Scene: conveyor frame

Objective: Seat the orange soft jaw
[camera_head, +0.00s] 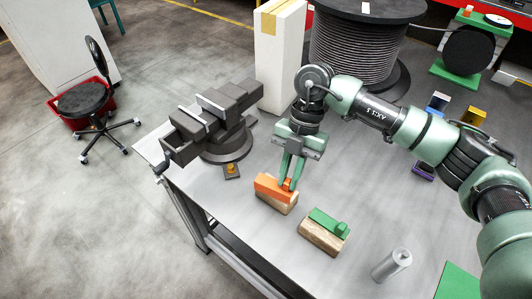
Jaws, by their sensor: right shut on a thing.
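The orange soft jaw (268,184) lies on top of a wooden block (278,206) on the grey table. My right gripper (288,184) points down and is shut on the orange soft jaw at the right part of it. A dark grey bench vise (230,124) stands at the table's left edge, to the left of the gripper. A green soft jaw (324,219) rests on a second wooden block (318,237) to the right and nearer. My left gripper is not in view.
A metal cylinder (391,265) stands near the front, left of a green mat (456,284). A small yellow-topped dark piece (231,171) lies beside the vise base. A tall white box (281,57) and a cable spool (362,47) are behind.

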